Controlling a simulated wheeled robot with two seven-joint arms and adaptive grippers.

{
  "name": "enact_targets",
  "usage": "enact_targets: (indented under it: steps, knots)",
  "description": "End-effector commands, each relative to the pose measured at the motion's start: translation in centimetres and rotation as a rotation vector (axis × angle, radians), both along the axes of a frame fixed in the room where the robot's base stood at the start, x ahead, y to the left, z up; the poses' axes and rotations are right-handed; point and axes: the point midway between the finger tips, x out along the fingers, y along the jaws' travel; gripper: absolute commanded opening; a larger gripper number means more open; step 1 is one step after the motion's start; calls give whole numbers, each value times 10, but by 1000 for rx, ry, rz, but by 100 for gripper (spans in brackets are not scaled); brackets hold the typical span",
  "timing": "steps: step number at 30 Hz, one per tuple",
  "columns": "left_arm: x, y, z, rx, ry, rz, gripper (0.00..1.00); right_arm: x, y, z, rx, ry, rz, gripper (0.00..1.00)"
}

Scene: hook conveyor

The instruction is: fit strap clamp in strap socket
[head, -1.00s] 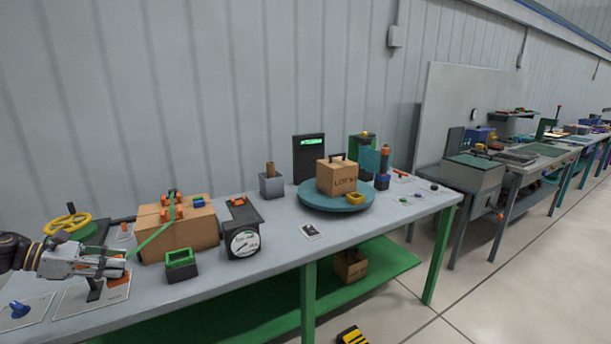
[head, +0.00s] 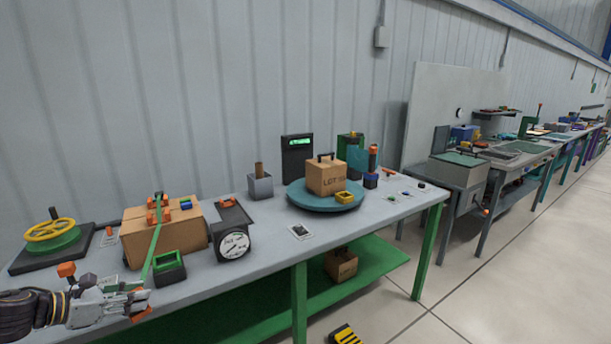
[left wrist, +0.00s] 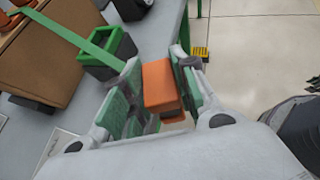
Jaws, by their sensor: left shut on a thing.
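My left gripper (head: 138,300) is shut on an orange strap clamp (left wrist: 160,86), gripped between its green finger pads. It is over the table's front edge, nearer than the green-rimmed black box (head: 169,267) that looks like the strap socket. In the left wrist view this box (left wrist: 104,56) is just beyond the fingers, apart from the clamp. A green strap (head: 153,245) runs taut from the cardboard box (head: 195,232) toward my left gripper, passing close by the socket's left side. Its join to the clamp is hidden. My right gripper is not in view.
The table (head: 262,238) is clear in front. A dial gauge (head: 234,245) stands right of the socket, and a yellow handwheel (head: 50,230) is at the left. A teal turntable (head: 325,197) carries a carton (head: 327,178). An orange-topped post (head: 67,270) is behind my gripper.

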Motion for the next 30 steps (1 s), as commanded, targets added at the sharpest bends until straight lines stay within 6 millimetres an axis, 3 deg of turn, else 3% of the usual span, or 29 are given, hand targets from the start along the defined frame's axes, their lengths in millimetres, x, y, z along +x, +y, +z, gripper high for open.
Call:
enact_targets:
  steps: [9,17,30]
  knots:
    - [-6,-35,-24,-3,0,97,1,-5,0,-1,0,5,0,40]
    - [-8,-49,-35,-3,-1,141,1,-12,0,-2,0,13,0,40]
    - [-11,-65,-49,-1,3,196,1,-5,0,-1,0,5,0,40]
